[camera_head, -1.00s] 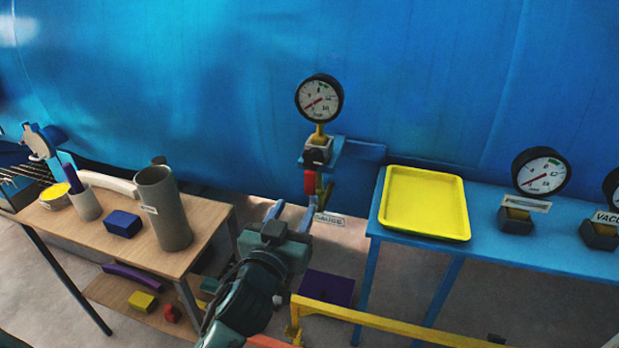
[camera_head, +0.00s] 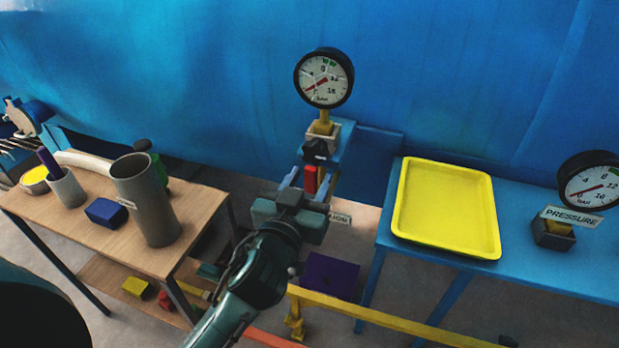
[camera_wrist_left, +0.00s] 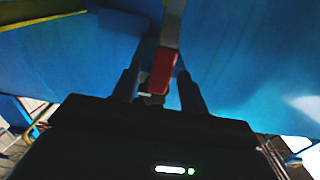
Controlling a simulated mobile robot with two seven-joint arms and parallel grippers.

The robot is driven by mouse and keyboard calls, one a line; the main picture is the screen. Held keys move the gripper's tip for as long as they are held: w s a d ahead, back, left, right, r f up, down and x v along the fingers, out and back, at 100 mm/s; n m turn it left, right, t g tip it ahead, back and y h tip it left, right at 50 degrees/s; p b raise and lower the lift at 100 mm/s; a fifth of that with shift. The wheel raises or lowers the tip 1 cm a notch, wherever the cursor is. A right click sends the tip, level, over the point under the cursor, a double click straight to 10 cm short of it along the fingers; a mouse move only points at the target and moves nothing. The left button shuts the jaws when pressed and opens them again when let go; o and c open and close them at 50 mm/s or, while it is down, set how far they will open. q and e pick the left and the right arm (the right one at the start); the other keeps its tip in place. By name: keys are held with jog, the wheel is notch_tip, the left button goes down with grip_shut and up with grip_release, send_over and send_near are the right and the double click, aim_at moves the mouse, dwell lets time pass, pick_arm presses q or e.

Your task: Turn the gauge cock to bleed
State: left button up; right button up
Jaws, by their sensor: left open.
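The gauge (camera_head: 323,77) with a round white dial stands on a brass stem above a small block (camera_head: 322,138) on a blue bracket. The red cock handle (camera_head: 311,180) hangs below this block. My left gripper (camera_head: 309,186) is open, with its two fingers reaching up on either side of the red handle. In the left wrist view the red handle (camera_wrist_left: 162,71) lies between the two dark fingers (camera_wrist_left: 157,85). I cannot tell whether either finger touches it. A label plate beside the gripper is partly hidden. My right gripper is not in view.
A yellow tray (camera_head: 447,250) lies on the blue table at the right, near a pressure gauge (camera_head: 589,186). A wooden table (camera_head: 92,238) at the left holds a grey cylinder (camera_head: 146,200) and a blue block (camera_head: 106,212). A yellow rail (camera_head: 390,322) runs low in front.

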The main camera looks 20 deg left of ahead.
pick_arm(q)
jog(key=shift+c, duration=0.5)
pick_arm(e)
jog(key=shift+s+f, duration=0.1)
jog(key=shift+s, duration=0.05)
pick_arm(q)
grip_shut()
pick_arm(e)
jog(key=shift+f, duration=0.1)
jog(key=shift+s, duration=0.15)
